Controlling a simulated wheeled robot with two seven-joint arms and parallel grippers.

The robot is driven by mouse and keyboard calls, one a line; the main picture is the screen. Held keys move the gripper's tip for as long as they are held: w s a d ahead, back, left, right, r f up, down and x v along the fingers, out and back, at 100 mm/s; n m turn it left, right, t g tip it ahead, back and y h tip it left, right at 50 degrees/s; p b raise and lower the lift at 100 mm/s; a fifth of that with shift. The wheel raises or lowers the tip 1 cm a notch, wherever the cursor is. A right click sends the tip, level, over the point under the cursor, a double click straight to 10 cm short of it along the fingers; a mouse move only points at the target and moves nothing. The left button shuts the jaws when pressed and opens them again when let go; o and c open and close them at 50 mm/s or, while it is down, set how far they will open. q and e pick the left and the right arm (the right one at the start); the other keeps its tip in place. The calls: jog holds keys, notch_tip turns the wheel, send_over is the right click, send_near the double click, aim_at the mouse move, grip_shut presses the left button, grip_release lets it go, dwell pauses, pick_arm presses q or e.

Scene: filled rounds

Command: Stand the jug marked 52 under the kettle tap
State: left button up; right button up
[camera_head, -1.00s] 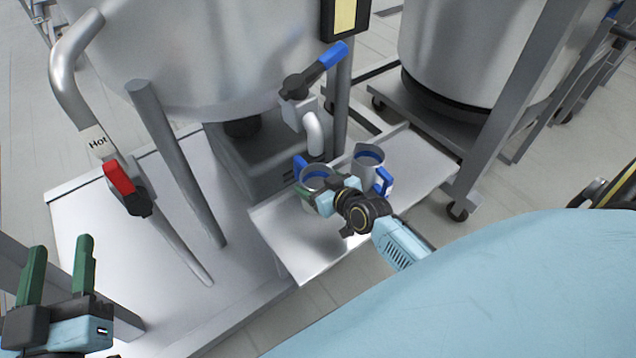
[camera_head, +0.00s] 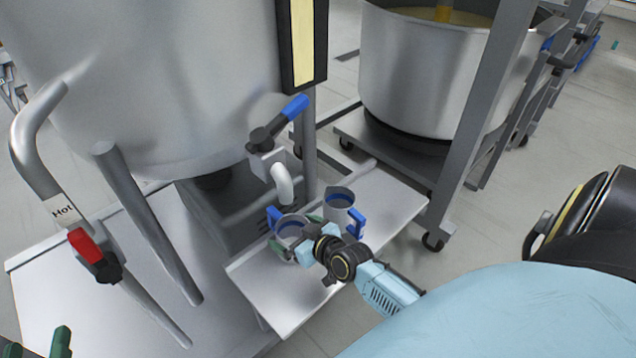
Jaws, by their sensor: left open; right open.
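Two steel jugs with blue handles stand on a small metal shelf (camera_head: 285,300) below the kettle tap (camera_head: 283,185). The left jug (camera_head: 290,227) is close below the curved spout, its handle to the left. The right jug (camera_head: 338,199) is just behind and to the right, its handle to the right. I cannot read a number on either. My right gripper (camera_head: 296,235) is open at the left jug, its green fingers at either side of it; contact is unclear. My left gripper (camera_head: 36,345) is open, empty and partly cut off at the lower left.
The large kettle (camera_head: 150,80) stands behind the shelf. A blue lever (camera_head: 293,108) sits above the spout. A pipe labelled Hot (camera_head: 62,210) with a red handle (camera_head: 85,245) is at left. A wheeled pot (camera_head: 420,75) stands at back right. Floor at right is partly clear.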

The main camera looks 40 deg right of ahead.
pick_arm(q)
jog(key=s+a+f+g+y+p, duration=0.4)
jog(key=s+a+f+g, duration=0.2)
jog(key=s+f+g, duration=0.5)
jog(key=shift+s+a+f+n+g, duration=0.15)
jog(key=shift+s+f+n+g, duration=0.35)
jog(key=shift+f, duration=0.35)
pick_arm(e)
jog(key=s+a+r+g, duration=0.2)
jog(key=s+r+g, duration=0.1)
jog(key=s, duration=0.4)
jog(key=s+a+r+g, duration=0.3)
jog(key=s+r, duration=0.2)
jog(key=s, duration=0.3)
jog(key=s+a+r+n+g, duration=0.1)
jog(key=s+a+r+g, duration=0.1)
jog(key=s, duration=0.6)
jog(key=shift+a+r+g+h, duration=0.4)
jog(key=shift+r+g, duration=0.1)
jog(key=shift+r, duration=0.45)
